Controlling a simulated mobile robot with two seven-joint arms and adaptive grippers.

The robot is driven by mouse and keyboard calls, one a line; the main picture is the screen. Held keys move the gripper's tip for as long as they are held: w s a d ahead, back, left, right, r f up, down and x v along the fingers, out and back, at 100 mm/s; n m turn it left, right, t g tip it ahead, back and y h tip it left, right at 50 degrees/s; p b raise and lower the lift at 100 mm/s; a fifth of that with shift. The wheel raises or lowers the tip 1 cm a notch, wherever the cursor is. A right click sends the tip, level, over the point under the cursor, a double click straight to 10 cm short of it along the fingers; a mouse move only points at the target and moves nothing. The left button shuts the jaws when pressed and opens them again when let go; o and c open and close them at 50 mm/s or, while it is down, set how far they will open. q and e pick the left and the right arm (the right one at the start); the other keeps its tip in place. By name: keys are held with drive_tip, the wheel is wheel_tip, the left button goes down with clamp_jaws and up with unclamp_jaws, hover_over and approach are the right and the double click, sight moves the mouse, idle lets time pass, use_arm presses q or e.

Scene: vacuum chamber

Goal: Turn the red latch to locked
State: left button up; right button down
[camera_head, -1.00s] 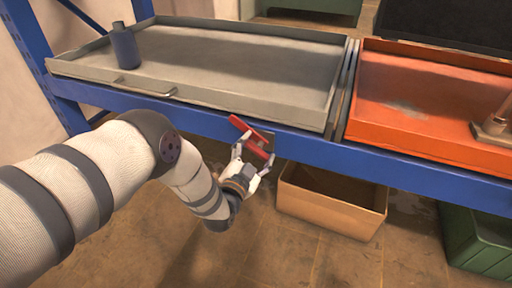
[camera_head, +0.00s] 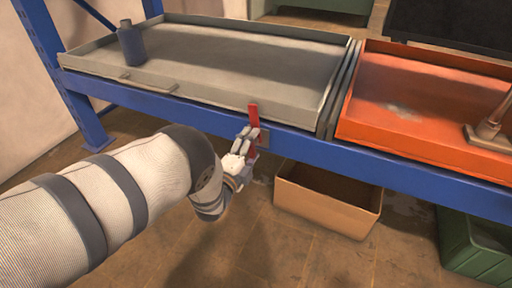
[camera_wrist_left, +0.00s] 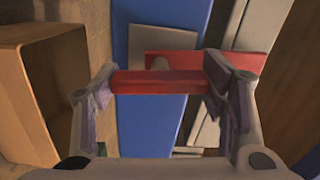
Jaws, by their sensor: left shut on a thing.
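The red latch (camera_head: 253,113) is on the front of the blue shelf beam, below the grey tray's front right part. In the head view its upper part stands nearly upright above my gripper. My left gripper (camera_head: 248,143) is shut on the latch and hides part of it. In the left wrist view the red bar of the latch (camera_wrist_left: 158,82) lies between the two fingers of the left gripper (camera_wrist_left: 158,84). A grey mounting plate (camera_head: 263,140) shows behind it on the beam. My right gripper is not in view.
The grey tray (camera_head: 240,93) holds a dark blue bottle (camera_head: 131,45) at its left. An orange tray (camera_head: 400,145) with a metal fixture (camera_head: 487,133) is at the right. A cardboard box (camera_head: 325,205) and a green crate (camera_head: 475,245) stand below the blue beam (camera_head: 400,172).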

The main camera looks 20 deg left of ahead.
use_arm(q)
drive_tip(key=shift+m, duration=0.6)
drive_tip(key=shift+a, duration=0.1)
drive_tip(key=o, duration=1.7)
drive_tip(key=shift+s, duration=0.1)
drive_tip(key=s, duration=1.2)
drive_tip(key=shift+a, duration=0.15)
drive_tip(key=shift+w, duration=0.1)
